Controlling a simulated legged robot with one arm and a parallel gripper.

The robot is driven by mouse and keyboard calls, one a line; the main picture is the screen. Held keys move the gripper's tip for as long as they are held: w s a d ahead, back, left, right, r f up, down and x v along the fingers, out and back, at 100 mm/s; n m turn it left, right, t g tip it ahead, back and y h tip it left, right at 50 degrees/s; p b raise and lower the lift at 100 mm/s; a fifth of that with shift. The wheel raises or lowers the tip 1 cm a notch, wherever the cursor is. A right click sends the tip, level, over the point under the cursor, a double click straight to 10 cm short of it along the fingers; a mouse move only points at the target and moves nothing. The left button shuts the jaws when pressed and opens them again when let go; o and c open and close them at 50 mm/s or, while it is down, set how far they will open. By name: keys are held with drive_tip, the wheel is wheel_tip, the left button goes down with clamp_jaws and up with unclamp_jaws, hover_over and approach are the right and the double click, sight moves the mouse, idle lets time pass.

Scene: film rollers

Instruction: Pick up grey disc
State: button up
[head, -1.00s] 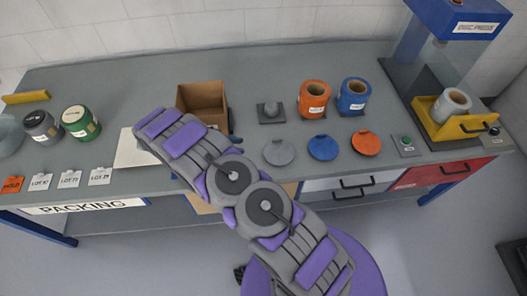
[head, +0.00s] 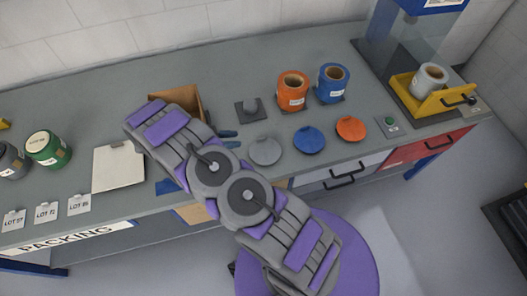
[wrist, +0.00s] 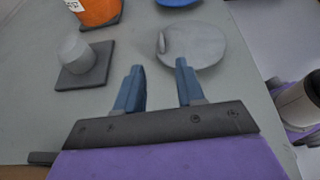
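The grey disc (head: 265,151) lies flat on the bench, left of a blue disc (head: 309,140) and an orange disc (head: 351,128). In the wrist view the grey disc (wrist: 192,45) has a small raised tab on its left part. My gripper (wrist: 157,75) has two blue fingers spread apart with nothing between them. The right finger's tip overlaps the disc's near edge in the picture; I cannot tell whether it touches. In the head view my gripper (head: 228,140) is mostly hidden behind my arm, its blue fingers pointing toward the grey disc.
A grey peg on a dark square base (head: 249,110) stands behind the grey disc, close to the fingers' left. Orange (head: 293,90) and blue (head: 333,83) rollers stand at the back. A cardboard box (head: 186,98) is beside my arm. A yellow tray (head: 432,98) is at right.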

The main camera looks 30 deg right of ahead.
sight(258, 139)
drive_tip(key=x, duration=0.4)
drive_tip(key=shift+r, duration=0.1)
drive_tip(key=shift+b+x, duration=0.75)
drive_tip(key=shift+x, duration=1.6)
drive_tip(key=shift+s+d, duration=0.15)
drive_tip(key=shift+d, duration=0.2)
drive_tip(key=shift+a, duration=0.4)
drive_tip(key=c, duration=0.5)
drive_tip(key=shift+c, duration=0.8)
drive_tip(key=shift+d, duration=0.1)
clamp_jaws()
drive_tip(key=shift+d, duration=0.1)
